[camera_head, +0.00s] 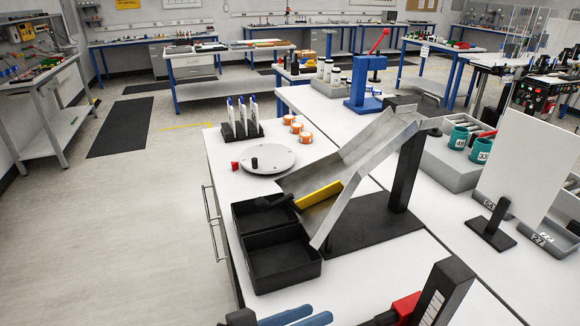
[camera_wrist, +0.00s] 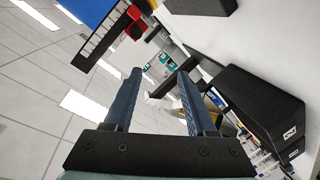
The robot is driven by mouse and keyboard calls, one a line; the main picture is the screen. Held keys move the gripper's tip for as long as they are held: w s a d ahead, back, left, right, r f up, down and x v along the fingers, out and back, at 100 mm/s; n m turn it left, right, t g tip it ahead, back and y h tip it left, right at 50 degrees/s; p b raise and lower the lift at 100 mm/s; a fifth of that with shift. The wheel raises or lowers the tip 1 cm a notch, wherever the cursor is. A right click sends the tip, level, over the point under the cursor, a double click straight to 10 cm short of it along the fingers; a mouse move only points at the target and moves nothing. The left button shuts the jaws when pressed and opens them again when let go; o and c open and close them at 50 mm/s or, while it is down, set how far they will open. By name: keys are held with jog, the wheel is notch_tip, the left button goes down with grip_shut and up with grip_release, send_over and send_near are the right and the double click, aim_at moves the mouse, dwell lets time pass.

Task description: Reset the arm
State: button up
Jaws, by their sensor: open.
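My gripper (camera_head: 303,316) shows at the bottom edge of the head view as two blue fingers beside the front of the white bench. In the wrist view my gripper (camera_wrist: 159,86) is open, its two fingers apart with nothing between them. The rest of my arm is not visible in the head view.
A sloped metal chute (camera_head: 362,148) with a yellow bar (camera_head: 320,195) stands over two black bins (camera_head: 281,263). A round grey disc (camera_head: 267,159), a rack (camera_head: 242,131) and orange-white rolls (camera_head: 297,127) lie behind. A red-black device (camera_head: 408,305) stands right of my gripper. Floor at left is clear.

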jog(key=w+r+t+y+p, duration=0.1)
jog(key=w+r+t+y, duration=0.35)
jog(key=w+r, duration=0.4)
notch_tip(320, 180, up, 20)
jog(key=a+n+t+y+p, duration=0.2)
jog(key=t+y, duration=0.3)
jog(key=t, duration=0.1)
jog(key=s+r+n+t+y, duration=0.1)
jog(key=s+r+t+y, duration=0.1)
jog(key=s+r+t, duration=0.2)
jog(key=s+r+n+t+y+p, duration=0.1)
jog(key=s+r+t, duration=0.4)
jog(key=s+r, duration=0.5)
notch_tip(320, 180, up, 9)
jog(key=shift+s+a+y, duration=0.25)
jog(key=shift+y, duration=0.6)
